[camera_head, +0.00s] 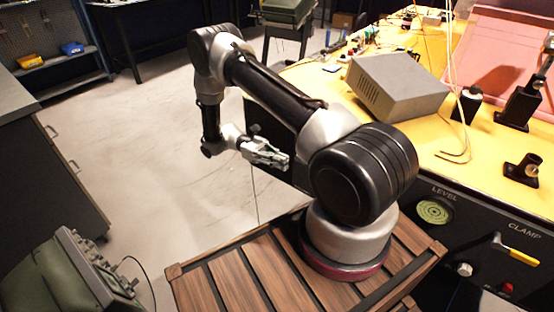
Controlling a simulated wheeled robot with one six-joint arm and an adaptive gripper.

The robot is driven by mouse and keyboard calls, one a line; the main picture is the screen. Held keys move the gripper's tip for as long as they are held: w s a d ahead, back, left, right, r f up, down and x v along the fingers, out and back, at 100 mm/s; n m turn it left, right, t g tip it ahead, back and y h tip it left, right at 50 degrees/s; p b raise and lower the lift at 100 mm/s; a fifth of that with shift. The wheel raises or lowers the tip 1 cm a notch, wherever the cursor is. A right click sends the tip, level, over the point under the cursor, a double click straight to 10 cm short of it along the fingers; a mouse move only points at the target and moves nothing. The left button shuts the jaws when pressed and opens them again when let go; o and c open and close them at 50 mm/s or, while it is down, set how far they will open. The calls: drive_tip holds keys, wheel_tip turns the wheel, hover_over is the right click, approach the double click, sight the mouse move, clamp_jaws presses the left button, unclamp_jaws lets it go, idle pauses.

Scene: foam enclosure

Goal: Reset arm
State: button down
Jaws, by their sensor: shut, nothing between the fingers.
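My arm stands on a slatted wooden base (237,270). It reaches up and to the left, then folds down at the far end. My gripper (284,161) hangs at the end of the folded wrist, left of the arm's thick shoulder joint, and points to the right. Its fingers look closed together and hold nothing. It is in the air, in front of the dark side of the yellow-topped bench, and I see no contact with anything.
The yellow workbench (437,165) on the right carries a grey metal box (398,88), cables and black fixtures. Its front panel has a yellow-handled clamp lever (517,250). A green instrument (72,275) stands at the lower left. The pale floor (150,130) is clear.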

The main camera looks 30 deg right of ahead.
drive_tip(key=shift+v, duration=0.85)
drive_tip(key=s+f+t+y, duration=0.1)
drive_tip(key=s+f+t, duration=0.1)
drive_tip(key=s+f, duration=0.15)
wheel_tip(320, 180, up, 21)
drive_tip(key=s+m+t+y, duration=0.25)
drive_tip(key=t+y, duration=0.25)
drive_tip(key=t, duration=0.4)
drive_tip(key=s+r+m+t, duration=0.1)
drive_tip(key=s+r+t, duration=0.3)
drive_tip(key=r, duration=0.4)
drive_tip(key=s+d+r+m+t, duration=0.1)
drive_tip(key=s+r+t, duration=0.4)
drive_tip(key=r, duration=0.3)
drive_tip(key=shift+s+r+t+y, duration=0.3)
drive_tip(key=shift+s+t+y, duration=0.1)
drive_tip(key=shift+t, duration=0.2)
